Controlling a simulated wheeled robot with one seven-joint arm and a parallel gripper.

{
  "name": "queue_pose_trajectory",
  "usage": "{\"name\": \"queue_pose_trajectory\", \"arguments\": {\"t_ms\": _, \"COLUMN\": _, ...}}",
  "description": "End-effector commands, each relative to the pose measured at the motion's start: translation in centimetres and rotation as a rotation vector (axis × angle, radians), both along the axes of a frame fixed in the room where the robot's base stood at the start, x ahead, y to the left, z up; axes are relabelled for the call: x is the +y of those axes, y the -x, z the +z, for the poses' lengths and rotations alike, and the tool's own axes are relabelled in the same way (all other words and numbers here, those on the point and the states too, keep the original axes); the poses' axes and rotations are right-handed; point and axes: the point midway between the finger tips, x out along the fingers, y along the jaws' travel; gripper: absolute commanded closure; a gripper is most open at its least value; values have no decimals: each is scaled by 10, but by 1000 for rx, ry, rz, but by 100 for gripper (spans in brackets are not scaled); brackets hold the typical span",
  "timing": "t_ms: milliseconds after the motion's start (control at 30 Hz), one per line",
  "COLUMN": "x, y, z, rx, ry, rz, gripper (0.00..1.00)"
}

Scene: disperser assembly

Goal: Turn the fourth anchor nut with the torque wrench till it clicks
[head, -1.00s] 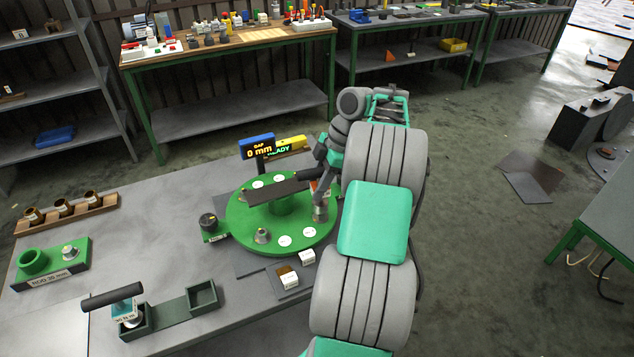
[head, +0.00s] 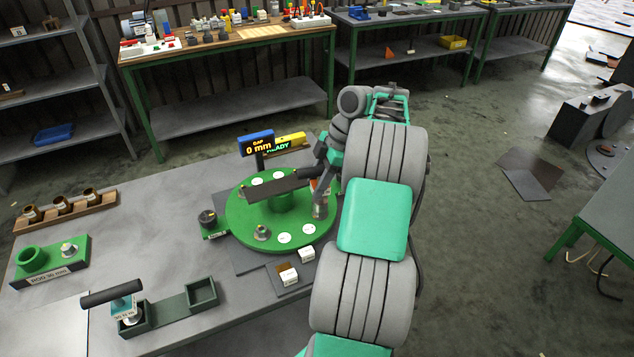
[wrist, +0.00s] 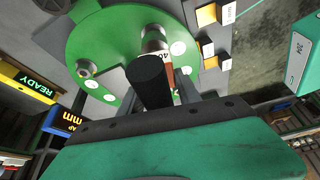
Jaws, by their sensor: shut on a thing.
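The torque wrench has a dark bar-like handle (head: 275,189) and an orange and silver body (head: 320,203). The body stands upright at the right side of the green round plate (head: 240,225). My gripper (head: 312,174) is shut on the handle, which reaches left over the plate's middle. In the wrist view, the handle (wrist: 150,82) lies between my fingers (wrist: 156,97), and the body (wrist: 156,45) shows a "40" label. Whatever nut is under the wrench is hidden. Another anchor nut (head: 262,233) sits uncovered at the plate's front left; it also shows in the wrist view (wrist: 86,69).
A display (head: 257,145) behind the plate reads "GAP 0 mm" and "READY". A black knob (head: 208,218) stands left of the plate, and small white-faced blocks (head: 289,277) in front. A second black-handled tool (head: 112,294) rests in a dark green holder at front left.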

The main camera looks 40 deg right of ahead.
Motion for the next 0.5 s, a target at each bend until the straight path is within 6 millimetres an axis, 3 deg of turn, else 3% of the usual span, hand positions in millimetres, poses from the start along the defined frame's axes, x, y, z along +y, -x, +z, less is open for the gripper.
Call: {"name": "queue_pose_trajectory", "arguments": {"t_ms": 500, "x": 0, "y": 0, "z": -15, "rx": -2, "ry": 2, "rz": 0, "gripper": 100}}
